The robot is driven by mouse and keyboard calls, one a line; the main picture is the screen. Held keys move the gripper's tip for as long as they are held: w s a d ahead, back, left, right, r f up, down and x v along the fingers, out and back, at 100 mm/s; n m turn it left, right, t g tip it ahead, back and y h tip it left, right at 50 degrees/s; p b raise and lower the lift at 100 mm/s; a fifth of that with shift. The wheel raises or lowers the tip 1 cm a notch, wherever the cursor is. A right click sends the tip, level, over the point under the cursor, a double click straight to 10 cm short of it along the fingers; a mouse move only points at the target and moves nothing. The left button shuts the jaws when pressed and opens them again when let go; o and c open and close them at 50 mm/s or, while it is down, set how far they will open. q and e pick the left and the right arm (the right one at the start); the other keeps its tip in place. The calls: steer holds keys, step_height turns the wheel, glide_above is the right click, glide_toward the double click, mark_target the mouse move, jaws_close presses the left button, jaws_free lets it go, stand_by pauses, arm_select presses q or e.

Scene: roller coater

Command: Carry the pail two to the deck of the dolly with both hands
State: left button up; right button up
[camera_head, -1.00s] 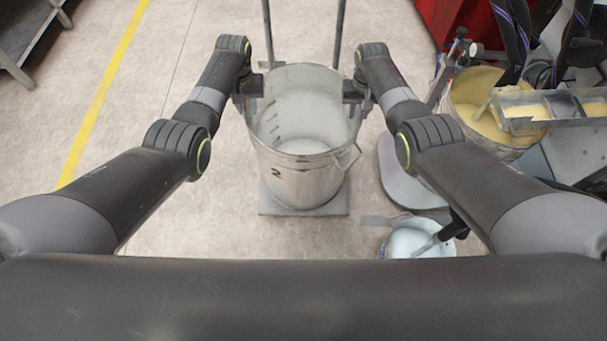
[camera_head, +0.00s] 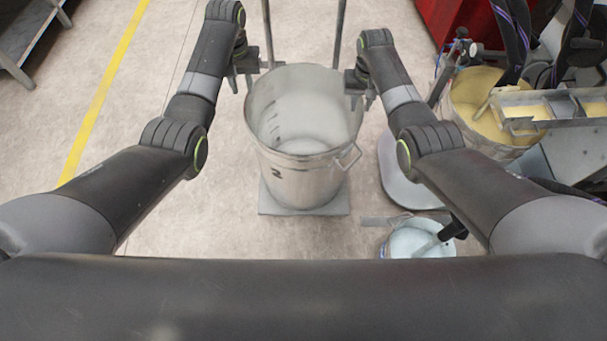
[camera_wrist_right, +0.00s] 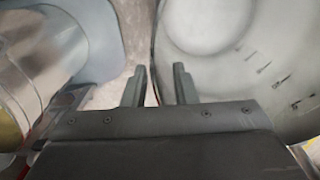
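The metal pail two (camera_head: 300,175), marked with a 2, stands upright on the flat grey deck of the dolly (camera_head: 333,207). My right gripper (camera_head: 362,90) is at the right rim. In the right wrist view its fingers (camera_wrist_right: 158,85) are apart, one over the pail's inside and one over the floor outside; whether they touch the rim I cannot tell.
Two dolly posts (camera_head: 267,32) rise behind the pail. To the right are a grey round base (camera_head: 400,180), a small pail with pale blue content (camera_head: 410,240) and a container of yellow material (camera_head: 482,118) beside machinery. The floor at left is clear up to a yellow line (camera_head: 100,95).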

step_height(320, 180, up, 8)
steer(key=shift+r, duration=0.25)
arm_select(q)
steer(key=shift+f, duration=0.1)
stand_by(0.5)
